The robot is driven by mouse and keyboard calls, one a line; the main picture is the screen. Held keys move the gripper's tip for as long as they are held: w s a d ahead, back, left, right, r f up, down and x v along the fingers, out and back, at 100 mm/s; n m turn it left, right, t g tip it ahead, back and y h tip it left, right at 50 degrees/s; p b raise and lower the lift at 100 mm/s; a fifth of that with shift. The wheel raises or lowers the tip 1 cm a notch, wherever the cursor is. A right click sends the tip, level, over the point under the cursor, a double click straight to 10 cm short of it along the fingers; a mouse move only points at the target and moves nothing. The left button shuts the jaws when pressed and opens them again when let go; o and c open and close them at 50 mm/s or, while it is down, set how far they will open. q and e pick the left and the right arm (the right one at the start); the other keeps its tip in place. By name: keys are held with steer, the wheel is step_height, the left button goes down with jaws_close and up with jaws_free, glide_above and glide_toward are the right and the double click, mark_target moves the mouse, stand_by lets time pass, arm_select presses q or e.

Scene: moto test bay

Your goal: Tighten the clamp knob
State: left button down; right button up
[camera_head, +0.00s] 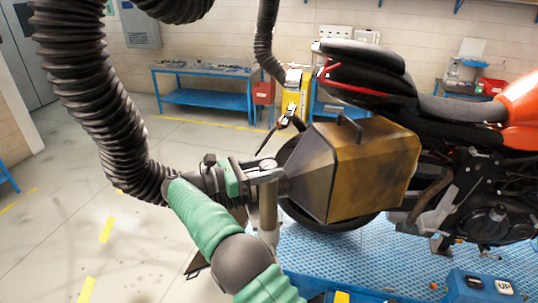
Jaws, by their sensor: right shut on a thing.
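My right gripper (272,172) comes in from the bottom on a green and grey arm. Its fingers are shut at the narrow left end of a bronze-coloured exhaust hood (375,165), by the top of an upright tan post (268,208). The clamp knob is mostly hidden between the fingers, and its shape cannot be made out. The hood has a dark tapered neck and a black handle on top, and stands beside the motorcycle's rear wheel. My left gripper is not in view.
A motorcycle (470,140) with an orange tank stands at the right over a blue perforated platform (320,250). A thick black corrugated hose (85,85) hangs at the left, close to my right wrist. A blue workbench (205,98) is at the back. The left floor is largely clear.

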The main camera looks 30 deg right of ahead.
steer(key=shift+f, duration=0.1)
stand_by(0.4)
steer(key=o, duration=1.1)
steer(key=shift+o, duration=1.3)
steer(key=shift+w+a, duration=0.1)
steer(key=shift+w, duration=0.05)
